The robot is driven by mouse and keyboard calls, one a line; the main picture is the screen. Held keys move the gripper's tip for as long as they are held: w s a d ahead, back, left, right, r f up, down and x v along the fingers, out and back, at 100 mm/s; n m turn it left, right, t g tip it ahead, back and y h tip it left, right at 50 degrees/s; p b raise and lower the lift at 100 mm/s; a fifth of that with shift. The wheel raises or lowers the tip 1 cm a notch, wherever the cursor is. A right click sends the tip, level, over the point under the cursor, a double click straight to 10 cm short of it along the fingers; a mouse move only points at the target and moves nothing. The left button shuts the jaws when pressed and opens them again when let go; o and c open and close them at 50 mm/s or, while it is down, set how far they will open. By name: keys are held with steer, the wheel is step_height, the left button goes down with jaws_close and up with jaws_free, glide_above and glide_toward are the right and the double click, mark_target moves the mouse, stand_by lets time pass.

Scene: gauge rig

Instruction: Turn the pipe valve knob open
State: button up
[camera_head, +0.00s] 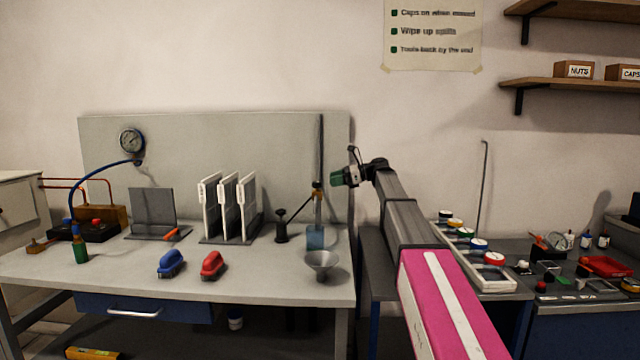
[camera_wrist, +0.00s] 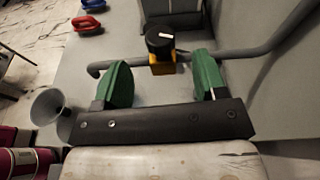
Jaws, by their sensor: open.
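The pipe valve has a round black knob (camera_wrist: 160,41) with a white mark on top, on a yellow body (camera_wrist: 163,64). A grey pipe (camera_wrist: 238,52) runs through the body. In the head view the yellow valve body (camera_head: 317,189) is small, on the upright pipe at the bench's right end; the knob is hard to make out there. My gripper (camera_wrist: 163,80) is open, with its green fingertips to the left and right of the valve and apart from it. Nothing is between the fingers. In the head view my gripper (camera_head: 340,177) is just right of the valve.
A grey funnel (camera_head: 322,262) stands near the bench's front right. A red clamp (camera_head: 213,264) and a blue clamp (camera_head: 171,263) lie further left. White panels (camera_head: 227,207) stand in a rack, with a grey backboard (camera_head: 285,135) behind. The front middle of the bench is clear.

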mark_target(321, 183)
steer(key=s+d+f+m+t, duration=0.2)
steer(key=s+m+t, duration=0.45)
steer(key=t, duration=0.25)
steer(key=shift+m, duration=0.25)
steer(key=x, duration=1.1)
steer(key=shift+w+d+r, duration=0.15)
steer(key=shift+w+r, duration=0.05)
steer(key=shift+w, duration=0.3)
steer(key=c, duration=0.9)
